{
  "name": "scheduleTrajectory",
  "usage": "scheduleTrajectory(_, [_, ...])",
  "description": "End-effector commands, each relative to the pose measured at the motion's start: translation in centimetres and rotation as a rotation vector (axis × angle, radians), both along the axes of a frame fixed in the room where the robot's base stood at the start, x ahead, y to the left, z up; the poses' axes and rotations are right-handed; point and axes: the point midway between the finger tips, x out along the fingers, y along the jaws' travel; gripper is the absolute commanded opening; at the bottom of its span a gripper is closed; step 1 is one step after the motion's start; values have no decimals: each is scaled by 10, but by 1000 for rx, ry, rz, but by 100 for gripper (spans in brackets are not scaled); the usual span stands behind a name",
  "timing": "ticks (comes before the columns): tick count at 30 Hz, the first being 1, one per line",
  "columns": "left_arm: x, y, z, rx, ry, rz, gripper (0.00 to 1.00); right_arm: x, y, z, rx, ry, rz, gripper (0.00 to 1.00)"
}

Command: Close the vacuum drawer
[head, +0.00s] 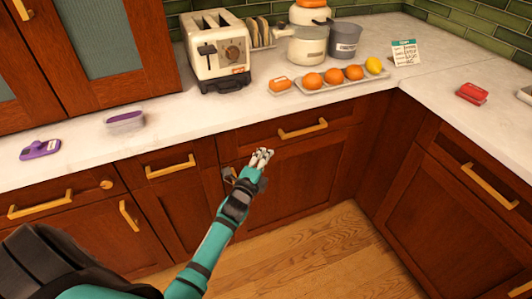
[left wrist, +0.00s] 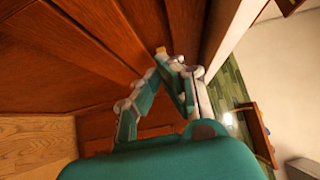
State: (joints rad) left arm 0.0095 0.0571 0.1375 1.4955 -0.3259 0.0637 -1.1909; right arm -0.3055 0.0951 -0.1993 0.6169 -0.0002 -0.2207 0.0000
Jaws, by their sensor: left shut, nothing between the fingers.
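Several wooden drawers with brass handles run under the white counter. Which one is the vacuum drawer is not marked. The middle drawer (head: 265,137), below the toaster, has a brass handle (head: 302,128) and shows no clear open gap. The narrow drawer (head: 170,172) and the far-left drawer (head: 45,205) also look flush. My left gripper (head: 262,154) is shut and empty, just in front of the middle drawer's lower left part; contact cannot be told. In the left wrist view its fingers (left wrist: 170,62) point along wooden fronts. My right gripper is not in view.
On the counter are a toaster (head: 219,50), a tray of oranges (head: 327,80), a purple device (head: 40,149), a purple-rimmed container (head: 125,122) and a red item (head: 472,93). Right-hand cabinets (head: 450,190) form a corner. The wooden floor (head: 320,255) is clear.

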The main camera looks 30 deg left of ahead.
Motion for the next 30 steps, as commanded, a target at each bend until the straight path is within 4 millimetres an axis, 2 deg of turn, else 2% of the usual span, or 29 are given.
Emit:
scheduleTrajectory(4, [-23,-2,-1,1,2,1,0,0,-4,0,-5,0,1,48])
scheduleTrajectory(10, [-56,-6,-1,0,1,1,0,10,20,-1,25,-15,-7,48])
scheduleTrajectory(13, [-70,-8,-1,1,1,1,0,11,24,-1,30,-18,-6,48])
scheduleTrajectory(18, [-82,-10,0,1,0,1,0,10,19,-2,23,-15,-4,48])
scheduleTrajectory(24, [-84,-10,-1,-3,3,0,0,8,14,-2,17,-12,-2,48])
scheduleTrajectory(26, [-85,-12,-10,-23,19,-2,0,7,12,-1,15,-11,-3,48])
scheduleTrajectory(27, [-86,-14,-20,-50,41,-4,0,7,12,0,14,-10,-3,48])
scheduleTrajectory(29, [-89,-18,-45,-112,90,-6,0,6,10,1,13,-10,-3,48])
scheduleTrajectory(30, [-94,-22,-66,-166,134,-6,0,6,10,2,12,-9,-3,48])
